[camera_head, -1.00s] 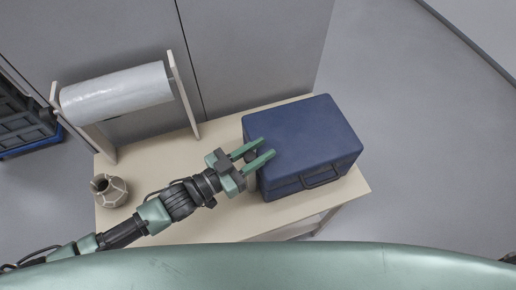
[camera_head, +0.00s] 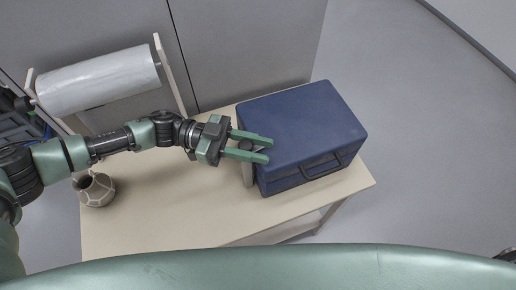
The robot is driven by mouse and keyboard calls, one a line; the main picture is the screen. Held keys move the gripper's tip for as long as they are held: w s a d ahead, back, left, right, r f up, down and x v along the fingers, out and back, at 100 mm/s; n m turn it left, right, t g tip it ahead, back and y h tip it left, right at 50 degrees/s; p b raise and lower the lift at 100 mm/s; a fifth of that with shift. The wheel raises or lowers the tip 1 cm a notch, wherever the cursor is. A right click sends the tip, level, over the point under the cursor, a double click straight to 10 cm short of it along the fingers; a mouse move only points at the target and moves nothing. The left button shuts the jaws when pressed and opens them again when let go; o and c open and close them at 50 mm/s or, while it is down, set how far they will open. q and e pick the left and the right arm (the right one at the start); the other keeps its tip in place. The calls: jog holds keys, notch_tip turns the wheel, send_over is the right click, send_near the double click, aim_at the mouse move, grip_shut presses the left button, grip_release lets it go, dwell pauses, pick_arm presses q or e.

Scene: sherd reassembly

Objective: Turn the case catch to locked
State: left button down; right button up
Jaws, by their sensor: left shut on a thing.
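The closed blue case (camera_head: 305,125) stands on the right part of the table, its handle on the front side. The dark round knob of its catch (camera_head: 246,145) shows at the case's left side, above a grey plate (camera_head: 247,174). My left gripper (camera_head: 268,150) comes in from the left, with its two green fingers on either side of the knob, shut on it. The fingers hide part of the catch, and I cannot tell which way it is turned. My right gripper is not in view.
A jar with pale seam lines (camera_head: 96,190) stands at the table's left end. A roll of clear wrap (camera_head: 98,82) hangs on a stand at the back left. The table (camera_head: 180,215) is bare between jar and case. A grey wall panel is behind.

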aim_at(239, 144)
pick_arm(q)
jog(key=shift+s+m+g+y+b, duration=0.2)
jog(key=shift+m+g+y+b, duration=0.55)
jog(key=shift+g, duration=0.75)
jog(key=shift+r+m, duration=0.1)
jog(key=shift+m, duration=0.25)
jog(key=c, duration=1.1)
grip_release()
jog(key=shift+a, duration=0.1)
jog(key=b+v, duration=0.2)
jog(key=v, duration=0.5)
jog(key=shift+w+a+b, duration=0.15)
jog(key=shift+a+b, duration=0.1)
jog(key=shift+b, duration=0.05)
